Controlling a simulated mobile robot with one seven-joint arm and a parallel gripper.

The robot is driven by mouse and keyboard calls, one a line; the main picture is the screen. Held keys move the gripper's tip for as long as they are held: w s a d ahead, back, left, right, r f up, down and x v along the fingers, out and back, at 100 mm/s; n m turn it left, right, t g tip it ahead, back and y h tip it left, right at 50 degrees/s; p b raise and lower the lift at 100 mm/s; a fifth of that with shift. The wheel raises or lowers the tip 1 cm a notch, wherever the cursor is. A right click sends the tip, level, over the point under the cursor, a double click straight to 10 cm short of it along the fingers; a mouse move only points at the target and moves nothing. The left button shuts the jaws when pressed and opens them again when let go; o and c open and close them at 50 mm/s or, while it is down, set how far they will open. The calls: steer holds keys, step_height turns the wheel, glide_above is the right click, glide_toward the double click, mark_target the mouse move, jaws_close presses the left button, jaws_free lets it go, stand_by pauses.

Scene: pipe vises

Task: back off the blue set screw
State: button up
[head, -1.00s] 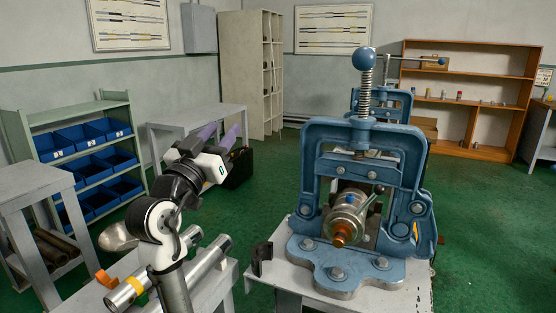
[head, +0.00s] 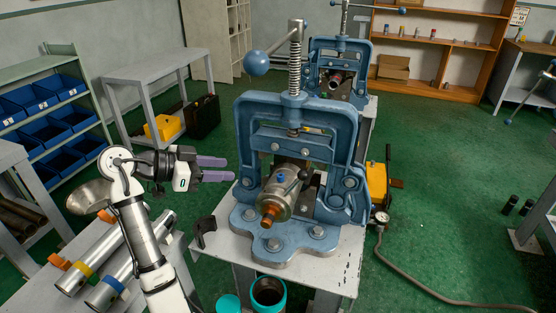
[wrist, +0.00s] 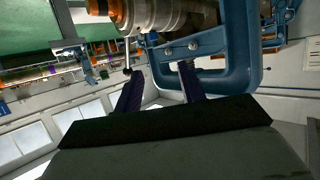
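The blue set screw (head: 281,179) is a small blue spot on top of the silver round fitting (head: 272,200). The fitting is held in the near blue pipe vise (head: 243,150), with a copper-coloured end (head: 270,217) towards me and a small dark-knobbed lever (head: 302,176) beside the screw. My gripper (head: 230,169) is left of the vise, its two purple fingers pointing right and apart, with nothing between them. In the wrist view, my gripper (wrist: 159,72) shows spread fingers, with the fitting (wrist: 165,12) and vise frame (wrist: 240,50) beyond. I cannot make out the screw there.
The vise stands on a white bench (head: 335,262) with a black bracket (head: 204,232) at its left edge. Silver pipes (head: 115,285) lie on the left bench. A second blue vise (head: 318,60) is behind. A hose (head: 430,292) crosses the floor.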

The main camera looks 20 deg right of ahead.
mark_target(278, 176)
steer(key=shift+g, duration=0.3)
steer(key=p+x, duration=0.1)
steer(key=x, duration=0.3)
steer(key=p+x, duration=0.2)
steer(key=x, duration=0.3)
steer(key=p+x, duration=0.1)
steer(key=x, duration=0.4)
steer(key=shift+s+f, duration=0.2)
steer(key=shift+s, duration=0.1)
jaws_close()
